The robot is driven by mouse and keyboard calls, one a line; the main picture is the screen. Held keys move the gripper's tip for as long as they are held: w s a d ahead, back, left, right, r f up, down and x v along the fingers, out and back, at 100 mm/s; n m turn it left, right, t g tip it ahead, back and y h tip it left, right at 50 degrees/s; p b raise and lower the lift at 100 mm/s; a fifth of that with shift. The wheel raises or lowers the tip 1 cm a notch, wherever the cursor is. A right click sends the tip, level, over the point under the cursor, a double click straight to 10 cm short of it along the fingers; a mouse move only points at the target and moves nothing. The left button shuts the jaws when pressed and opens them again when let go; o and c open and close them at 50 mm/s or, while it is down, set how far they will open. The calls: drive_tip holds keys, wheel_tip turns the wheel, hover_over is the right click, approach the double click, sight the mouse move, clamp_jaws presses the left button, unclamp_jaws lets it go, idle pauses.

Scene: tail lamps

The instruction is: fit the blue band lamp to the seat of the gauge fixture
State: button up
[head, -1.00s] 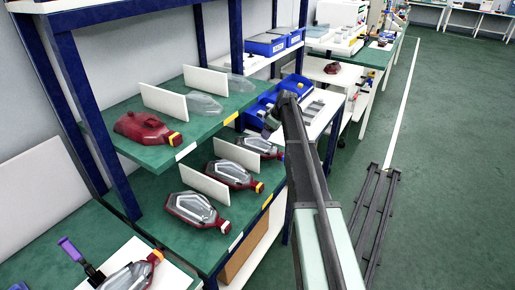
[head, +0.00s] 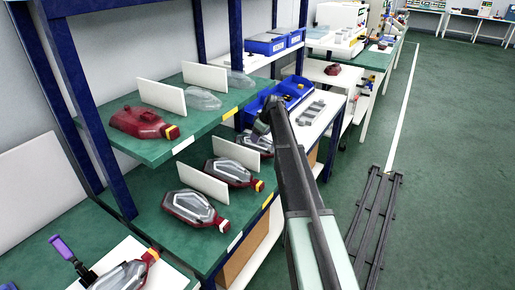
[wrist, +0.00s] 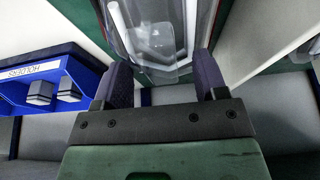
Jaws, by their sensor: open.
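In the wrist view a lamp with a clear lens (wrist: 155,38) lies just beyond and partly between my two purple fingertips. My gripper (wrist: 163,80) is open, and no grip on the lamp shows. In the head view my gripper (head: 261,130) is over the far end of the lower green shelf, by the farthest lamp (head: 252,142) there, which my arm partly hides. No blue band can be made out. I cannot tell which thing is the gauge fixture.
White divider plates (head: 202,184) stand between the lamps on the lower shelf. A red housing (head: 143,122) and clear lenses (head: 197,98) lie on the upper shelf (head: 160,150). Blue bins (head: 262,104), also in the wrist view (wrist: 85,85), stand close by.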

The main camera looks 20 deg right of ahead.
drive_tip(key=shift+f, duration=0.15)
clamp_jaws()
drive_tip(key=shift+r+p, duration=0.55)
drive_tip(key=shift+r, duration=0.1)
wheel_tip(320, 180, up, 4)
drive_tip(key=p, duration=0.3)
drive_tip(key=shift+f, duration=0.25)
drive_tip(key=s+d+f, duration=0.1)
drive_tip(key=s+d, duration=0.9)
drive_tip(key=s, duration=0.4)
drive_tip(key=shift+s, duration=0.4)
drive_tip(key=shift+d, duration=0.1)
